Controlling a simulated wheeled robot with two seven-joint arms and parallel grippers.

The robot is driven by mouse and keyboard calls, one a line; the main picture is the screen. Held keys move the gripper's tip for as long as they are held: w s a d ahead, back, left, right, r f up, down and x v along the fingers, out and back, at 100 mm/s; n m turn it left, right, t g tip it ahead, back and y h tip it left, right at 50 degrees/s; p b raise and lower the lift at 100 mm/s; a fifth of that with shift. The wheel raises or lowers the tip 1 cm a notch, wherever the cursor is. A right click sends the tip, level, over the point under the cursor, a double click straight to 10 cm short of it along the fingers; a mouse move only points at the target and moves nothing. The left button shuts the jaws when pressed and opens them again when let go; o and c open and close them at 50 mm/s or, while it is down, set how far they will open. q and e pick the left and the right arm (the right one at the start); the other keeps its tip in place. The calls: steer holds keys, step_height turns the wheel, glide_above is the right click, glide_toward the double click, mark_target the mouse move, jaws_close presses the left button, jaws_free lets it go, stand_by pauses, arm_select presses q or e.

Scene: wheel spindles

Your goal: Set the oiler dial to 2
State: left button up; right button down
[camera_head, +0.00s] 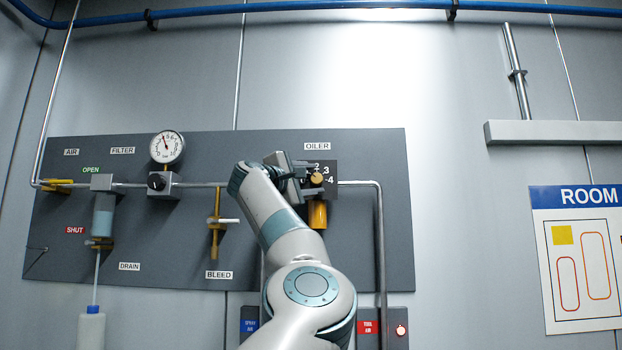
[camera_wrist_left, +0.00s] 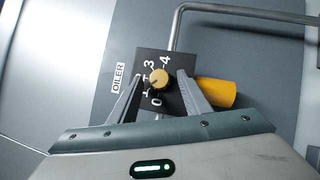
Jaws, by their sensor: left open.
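The oiler dial (camera_head: 317,179) is a round brass knob on a black plate with white numerals, below the OILER label (camera_head: 317,146). In the head view the 2, 3 and 4 show; the left of the plate is hidden by my gripper. The left wrist view shows the dial (camera_wrist_left: 159,79) from close up, with 0, 1, 3 and 4 readable around it. Its setting is too small to tell. My left gripper (camera_head: 307,178) is open, with its fingers on either side of the dial in the wrist view; I cannot tell whether they touch it. My right gripper is out of view.
A yellow oiler bowl (camera_head: 318,214) hangs below the dial. A steel pipe (camera_head: 378,230) runs right and down from it. The bleed valve (camera_head: 215,222), regulator knob (camera_head: 157,182) and gauge (camera_head: 167,147) are to the left on the grey panel (camera_head: 130,220).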

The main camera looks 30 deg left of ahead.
arm_select(q)
steer(key=c, duration=1)
steer(key=shift+c, duration=0.2)
steer(key=m+g+p, duration=0.1)
steer(key=m+p, duration=0.1)
steer(key=r+m+g+p, duration=0.1)
steer(key=m, duration=0.1)
steer(key=shift+a+m+g+h+p, duration=0.15)
steer(key=shift+m+g+h+p, duration=0.25)
steer(key=shift+r+m+g+p, duration=0.15)
steer(key=shift+m+g+p, duration=0.55)
steer(key=shift+m+p, duration=0.35)
steer(key=shift+m+g+p, duration=0.3)
steer(key=shift+m+p, duration=0.05)
